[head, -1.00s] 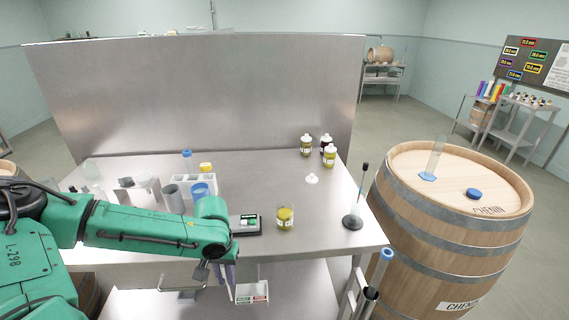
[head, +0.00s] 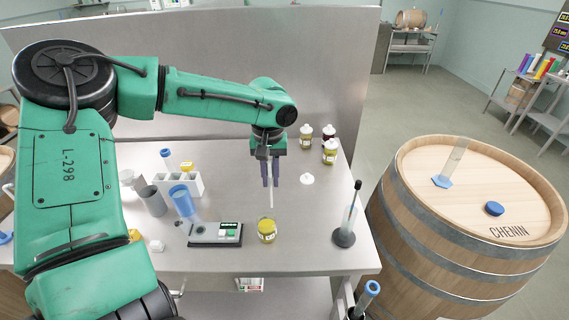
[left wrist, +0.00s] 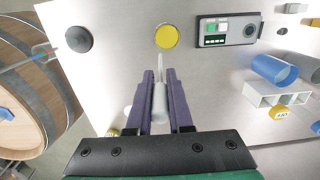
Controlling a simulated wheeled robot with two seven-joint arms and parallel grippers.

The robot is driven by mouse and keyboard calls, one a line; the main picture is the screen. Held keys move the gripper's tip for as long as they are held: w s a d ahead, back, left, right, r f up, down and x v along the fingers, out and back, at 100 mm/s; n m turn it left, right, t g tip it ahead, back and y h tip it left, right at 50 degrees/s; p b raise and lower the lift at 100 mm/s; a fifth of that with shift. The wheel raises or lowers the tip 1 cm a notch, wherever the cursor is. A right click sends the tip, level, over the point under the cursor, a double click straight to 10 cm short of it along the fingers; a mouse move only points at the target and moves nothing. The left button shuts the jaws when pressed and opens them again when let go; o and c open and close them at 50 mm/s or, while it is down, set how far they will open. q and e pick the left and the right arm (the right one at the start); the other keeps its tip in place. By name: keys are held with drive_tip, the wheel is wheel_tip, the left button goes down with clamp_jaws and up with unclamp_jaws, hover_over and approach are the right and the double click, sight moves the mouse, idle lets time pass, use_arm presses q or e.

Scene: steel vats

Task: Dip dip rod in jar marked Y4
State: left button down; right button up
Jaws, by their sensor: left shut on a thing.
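My left gripper (head: 270,186) is shut on a thin pale dip rod (head: 271,199), which hangs tip down. The rod also shows between the fingers in the left wrist view (left wrist: 160,98). An open jar of yellow liquid (head: 267,231) stands on the steel table, and its round yellow top shows in the left wrist view (left wrist: 167,36). The rod's tip is above the jar and apart from it. The jar's marking is too small to read. A white lid (head: 307,179) lies on the table behind the jar.
A device with a green display (head: 215,234) stands left of the open jar. A stand with a black base (head: 344,238) is to the right. Several white-capped jars (head: 329,152) stand behind. A white rack (head: 188,184) and a blue cup (head: 182,200) are left. A barrel (head: 470,225) stands beyond the table.

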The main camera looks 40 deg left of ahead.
use_arm(q)
drive_tip(key=shift+s+a, duration=0.15)
drive_tip(key=shift+s, duration=0.05)
drive_tip(key=s+r, duration=0.2)
drive_tip(key=s, duration=0.2)
use_arm(e)
drive_tip(key=s, duration=0.7)
use_arm(q)
wheel_tip(320, 180, down, 12)
drive_tip(key=w+b, duration=0.1)
drive_tip(key=b, duration=0.5)
drive_tip(key=shift+w, duration=0.2)
use_arm(e)
drive_tip(key=w+f, duration=0.3)
drive_tip(key=f, duration=0.2)
drive_tip(key=shift+f, duration=0.35)
use_arm(q)
drive_tip(key=shift+r, duration=0.1)
